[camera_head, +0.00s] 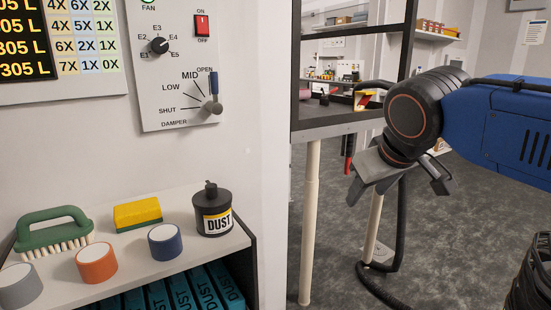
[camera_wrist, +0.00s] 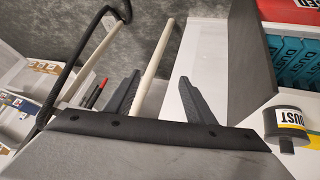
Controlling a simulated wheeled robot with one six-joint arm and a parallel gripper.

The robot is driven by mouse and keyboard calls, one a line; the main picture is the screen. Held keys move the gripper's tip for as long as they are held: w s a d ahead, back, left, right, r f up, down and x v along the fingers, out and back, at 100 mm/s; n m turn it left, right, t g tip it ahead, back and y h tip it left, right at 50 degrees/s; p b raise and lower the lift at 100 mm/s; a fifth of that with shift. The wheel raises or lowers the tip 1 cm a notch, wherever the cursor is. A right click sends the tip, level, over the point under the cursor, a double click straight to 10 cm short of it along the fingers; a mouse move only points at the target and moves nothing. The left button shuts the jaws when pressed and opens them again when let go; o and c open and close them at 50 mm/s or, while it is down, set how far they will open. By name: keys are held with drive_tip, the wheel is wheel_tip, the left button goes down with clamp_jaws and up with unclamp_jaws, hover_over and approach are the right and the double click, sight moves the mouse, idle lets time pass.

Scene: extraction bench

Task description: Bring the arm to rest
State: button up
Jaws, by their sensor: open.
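My arm (camera_head: 500,120) reaches in from the right in the head view, with its blue link and black wrist joint. My gripper (camera_head: 402,192) hangs below the wrist, out over the floor to the right of the shelf. In the wrist view my gripper (camera_wrist: 158,83) shows its two dark fingers spread apart with nothing held between them. A pale post passes behind the gap between the fingers. My gripper appears to touch nothing.
A low shelf (camera_head: 135,262) holds a DUST canister (camera_head: 212,212), a green brush (camera_head: 52,228), a yellow sponge (camera_head: 138,214) and several round pots. A damper lever (camera_head: 214,107) is on the wall panel. A bench with pale legs (camera_head: 310,220) and a black hose (camera_head: 401,230) are near my gripper.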

drive_tip(key=s+d+f+m+g, duration=0.1)
drive_tip(key=s+d+f, duration=0.2)
drive_tip(key=f, duration=0.4)
drive_tip(key=s+d+f+m, duration=0.1)
drive_tip(key=s+d+f, duration=0.2)
drive_tip(key=s+f, duration=0.3)
drive_tip(key=s+d+f+m+g, duration=0.1)
drive_tip(key=s+d+f+m, duration=0.1)
drive_tip(key=s+f, duration=0.3)
wheel_tip(320, 180, down, 3)
drive_tip(key=shift+s+d+f+g, duration=0.2)
drive_tip(key=shift+d+g, duration=0.1)
drive_tip(key=shift+d, duration=0.45)
